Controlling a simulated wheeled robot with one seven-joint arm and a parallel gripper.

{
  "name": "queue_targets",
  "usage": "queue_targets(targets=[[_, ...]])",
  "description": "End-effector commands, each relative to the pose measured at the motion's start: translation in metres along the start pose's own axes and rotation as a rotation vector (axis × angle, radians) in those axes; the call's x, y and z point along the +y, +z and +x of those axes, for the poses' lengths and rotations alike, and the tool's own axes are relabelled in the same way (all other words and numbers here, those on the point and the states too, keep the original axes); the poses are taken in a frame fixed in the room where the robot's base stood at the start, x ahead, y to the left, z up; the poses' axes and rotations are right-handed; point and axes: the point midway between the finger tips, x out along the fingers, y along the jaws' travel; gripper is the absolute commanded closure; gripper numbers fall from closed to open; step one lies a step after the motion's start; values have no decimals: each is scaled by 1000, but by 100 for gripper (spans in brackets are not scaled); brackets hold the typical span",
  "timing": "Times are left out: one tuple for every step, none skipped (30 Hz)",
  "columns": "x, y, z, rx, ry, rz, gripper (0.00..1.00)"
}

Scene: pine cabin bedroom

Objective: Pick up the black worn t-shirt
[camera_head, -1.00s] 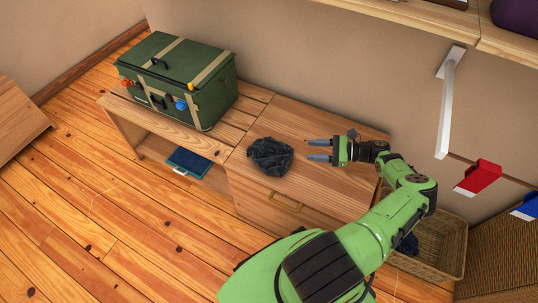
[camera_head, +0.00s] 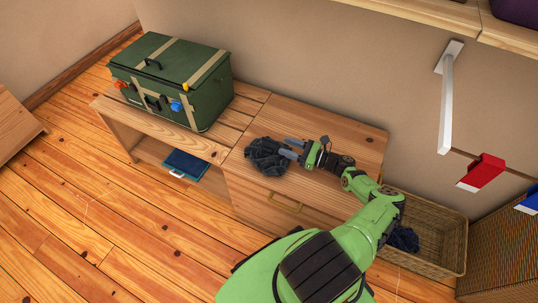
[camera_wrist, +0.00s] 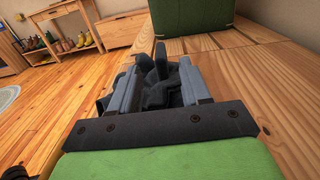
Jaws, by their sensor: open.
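The black worn t-shirt (camera_head: 268,155) lies crumpled on top of the wooden bench, near its front edge. My gripper (camera_head: 288,148) is open and has come to the shirt from the right. Its fingertips reach the shirt's right side in the head view. In the wrist view, the dark cloth (camera_wrist: 162,85) shows between and ahead of the two grey fingers of my gripper (camera_wrist: 158,80). A little of the cloth also shows to the left of the left finger. I cannot tell whether the fingers touch it.
A green trunk (camera_head: 170,85) with tan straps stands on the bench's left part. A blue item (camera_head: 186,163) sits on the shelf below. A wicker basket (camera_head: 440,235) with dark cloth stands on the right. Red (camera_head: 482,172) and white (camera_head: 447,100) wall fixtures are above it.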

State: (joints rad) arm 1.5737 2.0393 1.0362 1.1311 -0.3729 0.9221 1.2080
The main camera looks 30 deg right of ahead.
Motion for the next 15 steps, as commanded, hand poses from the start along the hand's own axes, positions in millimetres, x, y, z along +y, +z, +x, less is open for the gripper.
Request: queue_targets(targets=[[1, -2, 11, 0, 4, -1, 53], [1, -2, 16, 0, 4, -1, 53], [1, -2, 22, 0, 3, -1, 53], [1, -1, 25, 0, 3, 0, 53], [1, -1, 27, 0, 2, 0, 53], [0, -1, 29, 0, 1, 0, 53], [0, -1, 29, 1, 1, 0, 53], [0, 0, 29, 1, 0, 0, 53], [0, 0, 29, 1, 0, 0, 53], [0, 0, 29, 1, 0, 0, 53], [0, 0, 29, 1, 0, 0, 53], [0, 0, 29, 1, 0, 0, 56], [0, 0, 29, 1, 0, 0, 61], [0, 0, 29, 1, 0, 0, 65], [0, 0, 28, 1, 0, 0, 72]])
